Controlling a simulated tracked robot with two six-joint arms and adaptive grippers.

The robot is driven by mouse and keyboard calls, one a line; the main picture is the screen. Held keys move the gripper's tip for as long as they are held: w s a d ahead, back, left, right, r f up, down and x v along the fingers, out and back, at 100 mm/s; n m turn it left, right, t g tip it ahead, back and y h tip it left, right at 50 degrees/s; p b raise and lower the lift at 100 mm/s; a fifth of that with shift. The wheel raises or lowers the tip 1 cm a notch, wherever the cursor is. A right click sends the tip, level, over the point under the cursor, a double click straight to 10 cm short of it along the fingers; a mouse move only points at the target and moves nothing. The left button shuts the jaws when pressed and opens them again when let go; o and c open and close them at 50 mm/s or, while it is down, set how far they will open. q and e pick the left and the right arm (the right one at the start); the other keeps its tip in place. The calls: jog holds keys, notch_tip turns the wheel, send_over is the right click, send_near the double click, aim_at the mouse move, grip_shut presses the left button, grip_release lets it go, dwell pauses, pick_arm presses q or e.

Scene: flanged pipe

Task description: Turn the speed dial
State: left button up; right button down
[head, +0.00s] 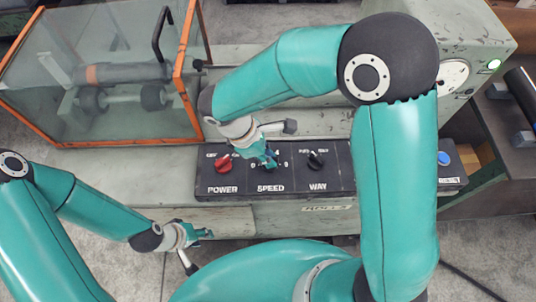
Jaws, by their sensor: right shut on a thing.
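The black control panel (240,186) carries a red POWER dial (224,163), a SPEED dial and a black WAY dial (316,161). The SPEED dial sits above its SPEED label (270,189) and is mostly hidden by my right gripper (268,160). That gripper reaches down from above and is shut on the SPEED dial. Its exact angle is hidden. My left gripper (201,236) is low, in front of the bench and apart from the panel. It is small, and I cannot tell whether it is open.
An orange-framed clear guard (183,70) stands left of the panel over rollers and a pipe. A blue button (444,158) is at the panel's right end, partly behind my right arm.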

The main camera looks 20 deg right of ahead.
jog(key=shift+w+r, duration=0.1)
jog(key=shift+w, duration=0.05)
jog(key=c, duration=1.2)
grip_release()
jog(key=v, duration=1.1)
jog(key=shift+a+r, duration=0.25)
jog(key=shift+r, duration=0.1)
